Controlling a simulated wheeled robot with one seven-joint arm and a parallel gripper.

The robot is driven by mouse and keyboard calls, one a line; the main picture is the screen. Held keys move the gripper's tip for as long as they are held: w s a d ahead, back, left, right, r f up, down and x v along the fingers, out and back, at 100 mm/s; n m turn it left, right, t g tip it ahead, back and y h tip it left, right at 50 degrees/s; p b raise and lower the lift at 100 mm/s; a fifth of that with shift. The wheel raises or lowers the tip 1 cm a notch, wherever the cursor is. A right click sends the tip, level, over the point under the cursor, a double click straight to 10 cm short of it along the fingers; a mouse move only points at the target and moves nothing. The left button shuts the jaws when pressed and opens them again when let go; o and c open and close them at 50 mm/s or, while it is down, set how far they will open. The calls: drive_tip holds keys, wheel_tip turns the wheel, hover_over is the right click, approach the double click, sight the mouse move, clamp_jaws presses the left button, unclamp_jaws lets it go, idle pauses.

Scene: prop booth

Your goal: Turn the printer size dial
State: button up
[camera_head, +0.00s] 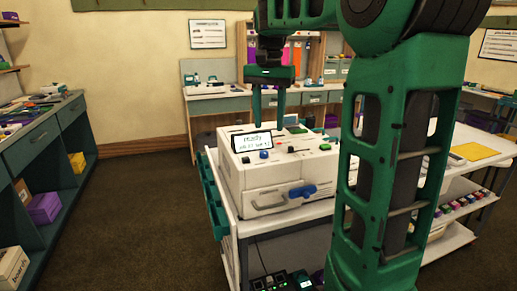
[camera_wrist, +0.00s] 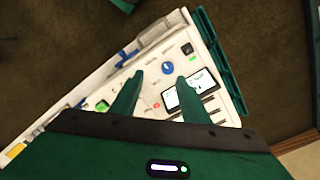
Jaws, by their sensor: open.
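The white printer (camera_head: 262,172) stands on a cart with its small screen (camera_head: 252,142) lit; the screen's first line reads "ready". A round blue dial (camera_head: 264,154) sits on its top panel in front of the screen. The blue dial also shows in the wrist view (camera_wrist: 168,68), with a pale mark on it; its printed labels are too small to read. My gripper (camera_head: 268,124) points down over the printer, behind the dial in the head view. In the wrist view my gripper (camera_wrist: 159,76) is open and empty, its fingers apart with the dial just beyond the tips.
Near the dial are a black switch (camera_wrist: 187,48), a green button (camera_wrist: 102,105) and a red-ringed control (camera_wrist: 157,106). Green bins (camera_head: 213,198) hang on the cart's left side. Floor is clear at left.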

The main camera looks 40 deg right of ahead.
sight(263, 151)
drive_tip(key=f, duration=0.3)
drive_tip(key=w+f, duration=0.1)
drive_tip(key=f, duration=0.2)
drive_tip(key=w+f, duration=0.1)
drive_tip(key=f, duration=0.2)
drive_tip(key=shift+w+f, duration=0.1)
drive_tip(key=shift+f, duration=0.2)
